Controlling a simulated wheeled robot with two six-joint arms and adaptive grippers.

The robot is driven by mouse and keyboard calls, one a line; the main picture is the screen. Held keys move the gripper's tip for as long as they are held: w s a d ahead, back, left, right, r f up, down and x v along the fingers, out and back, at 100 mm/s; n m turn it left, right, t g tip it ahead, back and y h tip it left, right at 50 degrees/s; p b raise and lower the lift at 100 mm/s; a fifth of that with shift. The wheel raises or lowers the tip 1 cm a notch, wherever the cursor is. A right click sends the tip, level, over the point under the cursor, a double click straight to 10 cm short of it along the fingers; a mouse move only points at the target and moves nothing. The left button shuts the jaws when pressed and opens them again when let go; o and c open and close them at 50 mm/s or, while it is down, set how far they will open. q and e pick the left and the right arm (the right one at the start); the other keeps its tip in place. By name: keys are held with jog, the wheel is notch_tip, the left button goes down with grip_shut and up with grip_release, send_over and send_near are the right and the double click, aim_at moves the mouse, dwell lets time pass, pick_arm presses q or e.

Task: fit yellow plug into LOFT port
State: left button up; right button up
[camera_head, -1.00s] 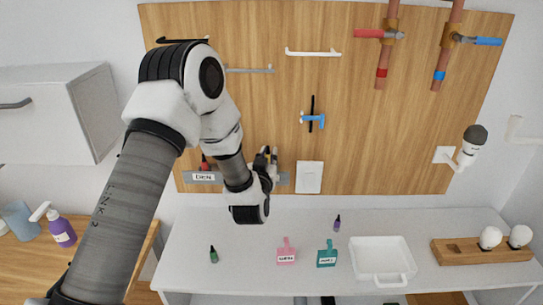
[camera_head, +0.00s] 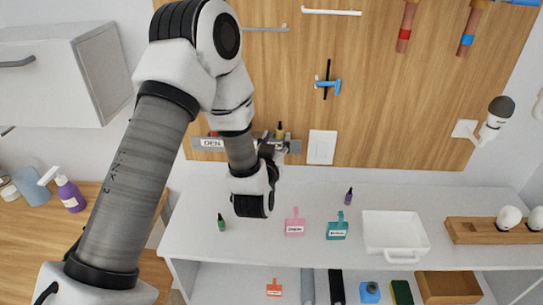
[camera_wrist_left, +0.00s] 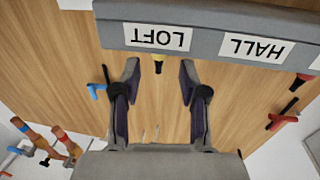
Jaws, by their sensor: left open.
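The yellow plug (camera_wrist_left: 158,66) is at the strip's edge beside the LOFT label (camera_wrist_left: 158,37), which appears upside down in the left wrist view. In the head view the plug (camera_head: 280,131) shows small, sticking up at the top of the grey wall strip (camera_head: 295,146). I cannot tell how deep it sits. My left gripper (camera_wrist_left: 160,80) is open and empty, its two fingers on either side of the plug with gaps. It also shows in the head view (camera_head: 270,150), its fingers partly hidden by the wrist. My right gripper is not visible.
The strip also carries a HALL label (camera_wrist_left: 256,48) with a red-and-black plug (camera_wrist_left: 297,85) near it, and a DEN label (camera_head: 212,143). A white switch plate (camera_head: 321,147) is right of the strip. Bottles, tags and a white tray (camera_head: 397,254) stand on the counter below.

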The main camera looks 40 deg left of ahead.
pick_arm(q)
jog(key=b+v, duration=0.1)
jog(key=v, duration=0.6)
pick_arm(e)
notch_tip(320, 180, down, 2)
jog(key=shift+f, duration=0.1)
